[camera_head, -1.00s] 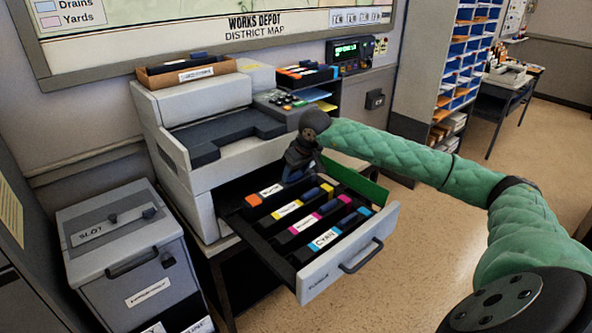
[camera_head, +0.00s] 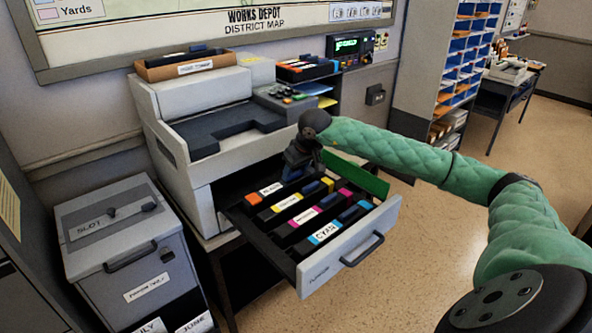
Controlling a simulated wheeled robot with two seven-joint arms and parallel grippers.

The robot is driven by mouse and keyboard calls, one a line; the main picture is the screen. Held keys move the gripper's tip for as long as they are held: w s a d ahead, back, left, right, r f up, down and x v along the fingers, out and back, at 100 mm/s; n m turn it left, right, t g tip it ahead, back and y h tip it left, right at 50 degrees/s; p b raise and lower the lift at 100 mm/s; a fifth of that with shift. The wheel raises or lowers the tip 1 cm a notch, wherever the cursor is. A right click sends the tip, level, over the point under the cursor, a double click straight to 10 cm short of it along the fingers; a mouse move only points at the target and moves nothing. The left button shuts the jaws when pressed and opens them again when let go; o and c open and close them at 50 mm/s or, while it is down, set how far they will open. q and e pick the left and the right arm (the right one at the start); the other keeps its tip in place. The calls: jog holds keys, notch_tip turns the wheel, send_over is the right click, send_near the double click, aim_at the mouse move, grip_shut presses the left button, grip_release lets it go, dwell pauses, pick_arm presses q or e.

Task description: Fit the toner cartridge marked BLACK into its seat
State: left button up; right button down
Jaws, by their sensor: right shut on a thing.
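The printer's toner drawer (camera_head: 317,275) is pulled out, with several cartridges lying side by side in it. The rearmost cartridge has an orange end and a white label that seems to read BLACK (camera_head: 270,190). Yellow (camera_head: 288,203), magenta (camera_head: 305,217) and cyan (camera_head: 325,232) cartridges lie in front of it. My right gripper (camera_head: 298,172) points down at the back of the drawer, shut on the black cartridge near its blue grip; its fingertips are mostly hidden. I cannot tell whether that cartridge is fully down in its seat. My left gripper is not in view.
The grey printer body (camera_head: 215,125) stands behind the drawer. A cardboard tray (camera_head: 190,66) sits on top of it. A grey locked bin (camera_head: 125,240) stands at left. Open floor (camera_head: 430,240) lies to the right, crossed by my right arm.

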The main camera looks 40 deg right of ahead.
jog(key=c, duration=0.6)
grip_release()
jog(key=shift+o, duration=0.9)
notch_tip(320, 180, up, 9)
jog(key=p, duration=0.2)
